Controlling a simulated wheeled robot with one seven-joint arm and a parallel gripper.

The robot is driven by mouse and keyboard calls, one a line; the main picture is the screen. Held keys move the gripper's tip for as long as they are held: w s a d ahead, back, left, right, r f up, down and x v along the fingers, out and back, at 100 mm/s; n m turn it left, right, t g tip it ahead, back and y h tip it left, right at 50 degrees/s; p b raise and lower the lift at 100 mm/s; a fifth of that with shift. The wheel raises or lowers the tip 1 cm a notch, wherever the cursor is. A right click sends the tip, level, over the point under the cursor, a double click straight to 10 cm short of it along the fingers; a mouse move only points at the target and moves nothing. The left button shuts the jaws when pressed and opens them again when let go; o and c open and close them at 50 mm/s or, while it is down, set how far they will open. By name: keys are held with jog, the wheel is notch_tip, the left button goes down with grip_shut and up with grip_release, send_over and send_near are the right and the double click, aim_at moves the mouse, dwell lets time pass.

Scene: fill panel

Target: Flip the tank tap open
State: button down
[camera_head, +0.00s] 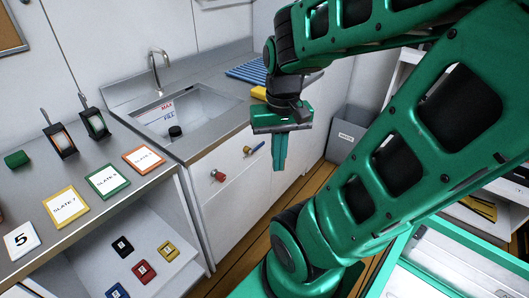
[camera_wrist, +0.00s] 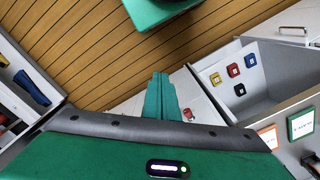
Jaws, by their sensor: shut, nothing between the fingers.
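I cannot tell for certain which is the tank tap. The blue lever slants up to the right. My gripper (camera_head: 280,166) is shut and empty, pointing down in front of the cabinet, just right of the blue lever in the picture and apart from it. In the wrist view the shut fingers (camera_wrist: 161,78) show beside the red knob (camera_wrist: 188,114); the blue lever is not visible there.
The sink (camera_head: 200,107) holds a black plug and a MAX/FILL label, with a faucet (camera_head: 155,70) behind. Slate cards (camera_head: 65,207) lie on the left counter, above an open shelf with coloured blocks. A grey bin (camera_head: 346,134) stands right. Wooden floor (camera_wrist: 80,40) is clear.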

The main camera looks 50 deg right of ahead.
jog(key=w+d+f+m+t+y, duration=0.1)
jog(key=w+d+f+m, duration=0.2)
jog(key=w+f, duration=0.2)
jog(key=w+d+f+m+y, duration=0.1)
jog(key=w+d+f+m, duration=0.2)
jog(key=w+f, duration=0.2)
jog(key=m+t+h, duration=0.1)
jog(key=m+t, duration=1.2)
jog(key=m, duration=0.9)
send_near(257, 147)
notch_tip(257, 147, down, 6)
jog(key=s+d, duration=0.2)
jog(key=d, duration=0.1)
jog(key=shift+s, duration=0.25)
jog(key=shift+f, duration=0.2)
jog(key=d+x, duration=0.1)
jog(key=x, duration=0.9)
jog(key=shift+a+r, duration=0.25)
jog(key=shift+r, duration=0.8)
jog(key=shift+a+r, duration=0.25)
jog(key=shift+r, duration=0.8)
